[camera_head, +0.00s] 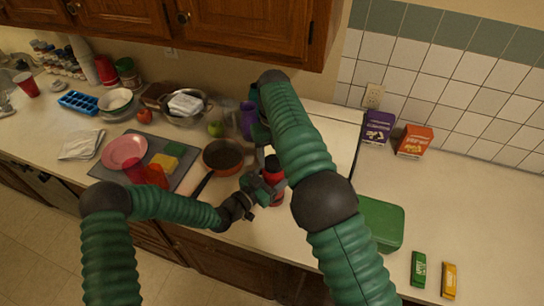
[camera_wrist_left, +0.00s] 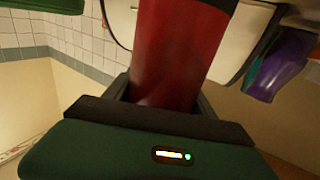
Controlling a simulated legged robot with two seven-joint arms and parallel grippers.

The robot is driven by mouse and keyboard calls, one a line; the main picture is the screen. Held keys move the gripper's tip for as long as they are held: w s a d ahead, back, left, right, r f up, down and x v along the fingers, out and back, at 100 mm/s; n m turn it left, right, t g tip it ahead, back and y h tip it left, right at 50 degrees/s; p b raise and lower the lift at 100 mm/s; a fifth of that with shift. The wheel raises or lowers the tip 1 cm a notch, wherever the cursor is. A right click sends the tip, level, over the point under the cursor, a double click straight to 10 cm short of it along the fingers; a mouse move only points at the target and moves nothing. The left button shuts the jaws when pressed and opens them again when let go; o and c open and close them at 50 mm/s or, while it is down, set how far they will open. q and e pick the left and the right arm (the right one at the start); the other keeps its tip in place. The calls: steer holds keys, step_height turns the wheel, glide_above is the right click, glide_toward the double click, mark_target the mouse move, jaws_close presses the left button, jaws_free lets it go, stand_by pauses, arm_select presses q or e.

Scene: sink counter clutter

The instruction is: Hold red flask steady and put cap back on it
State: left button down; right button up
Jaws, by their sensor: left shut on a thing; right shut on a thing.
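The red flask (camera_head: 275,181) stands on the counter near its front edge, with a black top. My left gripper (camera_head: 266,188) is shut around the flask's body. In the left wrist view the red body (camera_wrist_left: 180,55) rises between the fingers, with a dark band at its upper end. My right arm reaches over the counter and its hand hangs down above the flask. My right gripper (camera_head: 266,145) is shut at the black cap (camera_head: 272,162), over the flask's mouth. Its fingers are partly hidden, and I cannot tell whether the cap is seated.
A pan (camera_head: 222,157) stands left of the flask. A cutting board (camera_head: 188,167) holds a pink plate (camera_head: 125,151). A purple pitcher (camera_head: 247,120) is behind. A green box (camera_head: 380,222) stands to the right, and the counter beyond it is mostly clear.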

steer(key=shift+w+r, duration=0.1)
steer(key=shift+w, duration=0.05)
steer(key=o, duration=1.2)
steer(key=shift+c, duration=0.2)
steer(key=shift+o, duration=0.8)
steer(key=shift+r, duration=2.2)
steer(key=shift+c, duration=0.3)
